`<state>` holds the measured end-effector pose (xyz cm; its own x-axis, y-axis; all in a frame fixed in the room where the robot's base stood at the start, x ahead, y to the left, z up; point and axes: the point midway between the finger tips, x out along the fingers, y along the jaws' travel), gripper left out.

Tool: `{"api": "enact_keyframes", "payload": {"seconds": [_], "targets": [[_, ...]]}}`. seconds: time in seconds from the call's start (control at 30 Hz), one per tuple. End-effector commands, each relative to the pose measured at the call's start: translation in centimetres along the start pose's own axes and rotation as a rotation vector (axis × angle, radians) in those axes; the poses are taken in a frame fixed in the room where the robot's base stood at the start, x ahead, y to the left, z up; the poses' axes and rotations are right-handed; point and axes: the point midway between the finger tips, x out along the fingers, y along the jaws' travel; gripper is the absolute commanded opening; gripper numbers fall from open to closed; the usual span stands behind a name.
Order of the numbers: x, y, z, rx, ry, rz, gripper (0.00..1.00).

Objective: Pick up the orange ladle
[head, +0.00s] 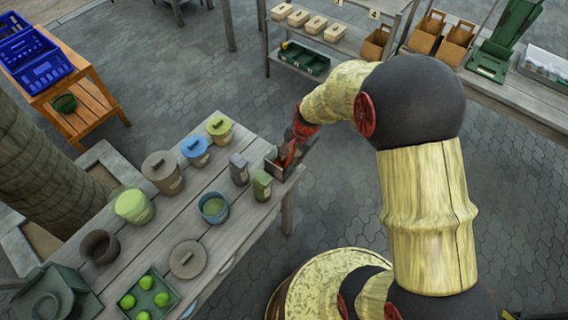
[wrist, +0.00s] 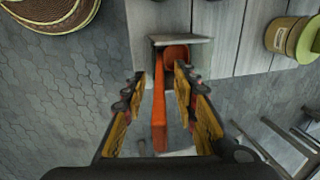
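The orange ladle (wrist: 159,110) shows in the wrist view with its long handle running toward the camera and its far end at a small grey box (wrist: 194,51). My gripper (wrist: 159,76) is open, with one finger on each side of the handle and gaps between them and it. In the head view, my gripper (head: 292,143) is over the dark open box (head: 284,170) at the table's right end. The ladle shows there only as a small orange-red patch, partly hidden by the gripper.
A grey wooden table (head: 200,212) holds the box. Near the box stand a grey canister (head: 239,169), a green canister (head: 262,186) and a teal pot (head: 213,207). Lidded pots stand farther left. A shelf (head: 335,40) is at the back.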

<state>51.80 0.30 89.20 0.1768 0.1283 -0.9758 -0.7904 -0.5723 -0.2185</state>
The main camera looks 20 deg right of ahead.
Motion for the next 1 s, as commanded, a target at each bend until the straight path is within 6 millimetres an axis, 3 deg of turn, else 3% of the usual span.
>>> {"api": "enact_keyframes", "payload": {"seconds": [0.23, 0.73, 1.0], "targets": [[0.18, -0.07, -0.04, -0.001, 0.001, -0.001, 0.28], [0.17, -0.05, -0.02, -0.001, 0.001, -0.001, 0.0], [0.17, -0.04, -0.02, -0.001, 0.001, 0.0, 0.0]]}}
